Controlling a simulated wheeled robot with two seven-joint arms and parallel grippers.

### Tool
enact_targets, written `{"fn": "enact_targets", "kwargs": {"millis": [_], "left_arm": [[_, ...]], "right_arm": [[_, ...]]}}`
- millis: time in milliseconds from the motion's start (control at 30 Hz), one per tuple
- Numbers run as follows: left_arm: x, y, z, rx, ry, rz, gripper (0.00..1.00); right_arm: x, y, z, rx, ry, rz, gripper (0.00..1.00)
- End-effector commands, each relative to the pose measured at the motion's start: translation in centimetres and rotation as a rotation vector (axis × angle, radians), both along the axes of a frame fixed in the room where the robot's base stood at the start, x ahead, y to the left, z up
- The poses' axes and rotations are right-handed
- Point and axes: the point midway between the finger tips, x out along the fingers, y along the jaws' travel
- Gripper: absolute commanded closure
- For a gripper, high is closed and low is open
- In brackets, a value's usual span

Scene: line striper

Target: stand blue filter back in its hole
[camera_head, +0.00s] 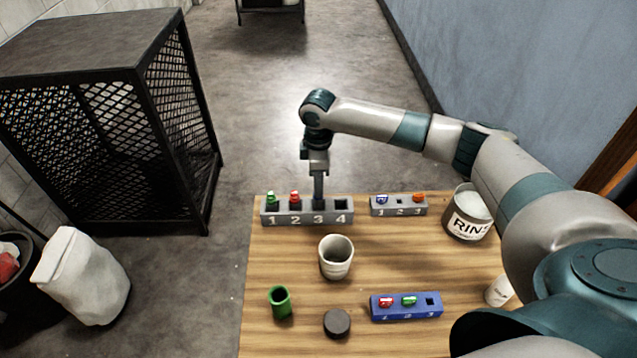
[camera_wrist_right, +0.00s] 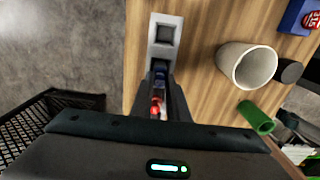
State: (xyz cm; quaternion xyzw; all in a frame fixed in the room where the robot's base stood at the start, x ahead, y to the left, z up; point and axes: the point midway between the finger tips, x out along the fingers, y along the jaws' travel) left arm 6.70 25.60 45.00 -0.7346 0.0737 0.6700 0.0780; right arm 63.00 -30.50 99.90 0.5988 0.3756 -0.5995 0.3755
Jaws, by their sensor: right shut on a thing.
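My right gripper (camera_head: 319,200) points straight down over position 3 of the grey numbered block (camera_head: 308,219) at the far edge of the table. It is shut on the blue filter (camera_wrist_right: 160,72), which shows between the fingers in the right wrist view. In the head view the fingers mostly cover the filter, a dark blue bit (camera_head: 319,205) showing at hole 3. I cannot tell how deep it sits. A green filter (camera_head: 271,200) stands in hole 1 and a red one (camera_head: 294,197) in hole 2. Hole 4 (camera_head: 341,205) is empty. My left gripper is out of view.
A smaller grey block (camera_head: 398,210) and a blue block (camera_head: 405,314) hold small coloured pieces. A white cup (camera_head: 336,262), green tube (camera_head: 280,304), black puck (camera_head: 337,322) and RINSE tin (camera_head: 467,220) stand on the table. A black mesh cabinet (camera_head: 95,50) stands left.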

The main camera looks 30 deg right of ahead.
Motion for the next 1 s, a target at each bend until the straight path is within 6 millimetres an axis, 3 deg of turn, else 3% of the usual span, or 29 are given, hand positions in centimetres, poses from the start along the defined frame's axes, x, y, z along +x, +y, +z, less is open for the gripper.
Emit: {"fn": "enact_targets", "kwargs": {"millis": [833, 867, 900, 933, 1000], "left_arm": [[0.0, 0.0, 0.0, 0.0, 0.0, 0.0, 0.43], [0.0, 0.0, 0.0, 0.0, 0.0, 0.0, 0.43], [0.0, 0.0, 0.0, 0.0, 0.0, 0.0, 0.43], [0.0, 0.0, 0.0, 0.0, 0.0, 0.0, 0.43], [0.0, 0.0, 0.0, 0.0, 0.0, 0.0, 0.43]], "right_arm": [[0.0, 0.0, -1.3, 0.0, 0.001, 0.0, 1.0], [0.0, 0.0, -1.3, 0.0, 0.0, 0.0, 0.83], [0.0, 0.0, -1.3, 0.0, 0.0, 0.0, 0.74], [0.0, 0.0, -1.3, 0.0, 0.0, 0.0, 0.66], [0.0, 0.0, -1.3, 0.0, 0.0, 0.0, 0.64]]}}
